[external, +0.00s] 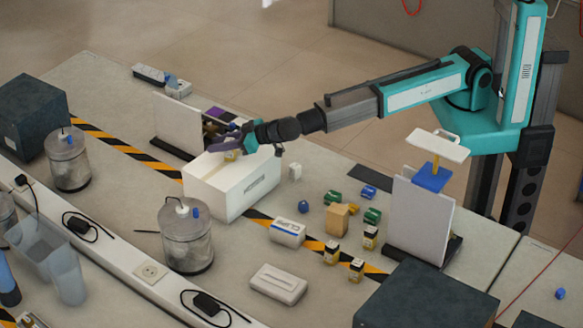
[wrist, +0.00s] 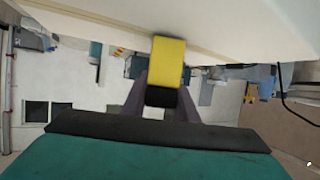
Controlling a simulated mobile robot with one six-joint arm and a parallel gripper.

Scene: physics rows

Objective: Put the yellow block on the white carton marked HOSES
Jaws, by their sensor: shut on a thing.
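The white carton (external: 247,188) stands left of centre on the table in the external view, with a label on its front too small to read. My gripper (external: 232,149) is at the carton's far top edge, shut on the yellow block (external: 231,156). In the wrist view the yellow block (wrist: 168,62) sits between the fingers of my gripper (wrist: 162,92). A pale surface (wrist: 90,22), probably the carton, fills the top of that view beside the block. I cannot tell whether the block touches the carton.
An upright white panel (external: 172,120) stands close behind the carton. A lidded jar (external: 186,238) stands in front of it. Several small blocks and cans, including a tan block (external: 336,218), lie to its right. A dark box (external: 425,298) is at the front right.

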